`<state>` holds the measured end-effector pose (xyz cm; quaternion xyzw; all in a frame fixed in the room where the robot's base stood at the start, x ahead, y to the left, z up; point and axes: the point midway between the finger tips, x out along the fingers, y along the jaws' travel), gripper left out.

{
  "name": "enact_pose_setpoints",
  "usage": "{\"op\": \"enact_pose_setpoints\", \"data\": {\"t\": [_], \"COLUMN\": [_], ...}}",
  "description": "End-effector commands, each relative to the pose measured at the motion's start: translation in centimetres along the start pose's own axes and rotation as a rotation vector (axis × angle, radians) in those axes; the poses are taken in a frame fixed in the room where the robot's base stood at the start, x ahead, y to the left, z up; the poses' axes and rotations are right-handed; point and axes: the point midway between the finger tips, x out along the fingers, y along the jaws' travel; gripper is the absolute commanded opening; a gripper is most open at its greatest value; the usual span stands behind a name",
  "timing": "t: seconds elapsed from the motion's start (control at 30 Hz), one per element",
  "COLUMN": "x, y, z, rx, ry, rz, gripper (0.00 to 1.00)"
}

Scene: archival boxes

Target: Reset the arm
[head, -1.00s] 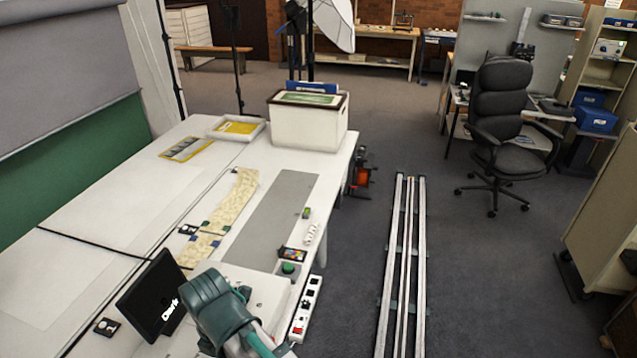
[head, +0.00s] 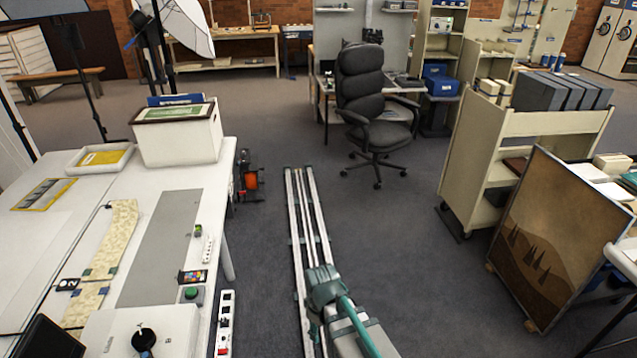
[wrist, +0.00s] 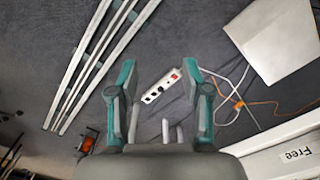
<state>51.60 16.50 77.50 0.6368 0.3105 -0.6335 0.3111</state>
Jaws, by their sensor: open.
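My gripper (wrist: 160,92) shows in the wrist view with its two teal-edged fingers apart and nothing between them. It hangs over the dark carpet, and a power strip on the floor or table side (wrist: 161,85) shows beyond the gap. In the head view my teal and grey arm (head: 325,288) is over the near end of the floor rails (head: 308,225), clear of the table. The fingers cannot be made out in the head view.
A framed landscape (head: 545,240) leans at a shelf cart (head: 480,150) on the right. An office chair (head: 370,95) stands behind.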

Motion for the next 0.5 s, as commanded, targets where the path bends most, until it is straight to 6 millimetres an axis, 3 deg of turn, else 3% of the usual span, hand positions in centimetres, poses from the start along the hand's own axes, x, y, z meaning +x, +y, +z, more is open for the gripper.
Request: {"op": "enact_pose_setpoints", "data": {"t": [0.03,0.2,0.5], "x": [0.8,2.7,5.0], "y": [1.6,5.5,9.3], "z": [1.9,6.5,12.6], "rx": [0.112,0.445,0.849], "ry": [-0.003,-0.002,-0.001], "rz": [-0.002,0.000,0.001], "gripper": [0.49,0.49,0.49]}}
